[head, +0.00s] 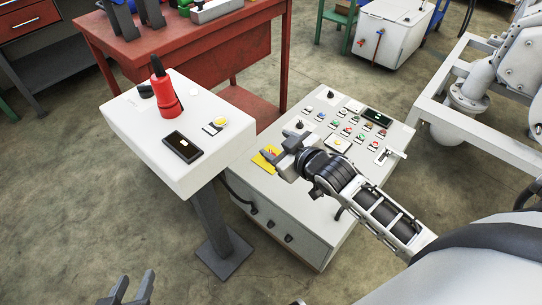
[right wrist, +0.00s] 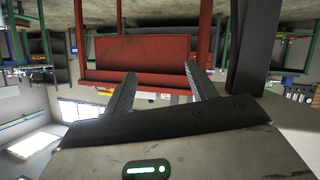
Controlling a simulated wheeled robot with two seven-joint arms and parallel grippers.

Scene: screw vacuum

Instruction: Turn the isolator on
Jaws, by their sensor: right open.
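The isolator (head: 266,158) appears as a yellow plate with a small red part at the front left of the grey control box's top. It is partly hidden by my right gripper (head: 285,151), so its knob position cannot be told. In the head view the right gripper is open over that corner, and contact with the isolator cannot be told. In the right wrist view the right gripper (right wrist: 160,80) has its two fingers apart with nothing between them. The isolator cannot be made out there. My left gripper (head: 134,286) is at the bottom edge, open and empty.
The control box (head: 283,226) carries several buttons, a display (head: 377,115) and a lever (head: 390,155). A white pedestal (head: 150,166) with a red-and-black device (head: 165,98) stands to the left. A red workbench (head: 190,52) stands behind, also visible upside down in the wrist view (right wrist: 150,55).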

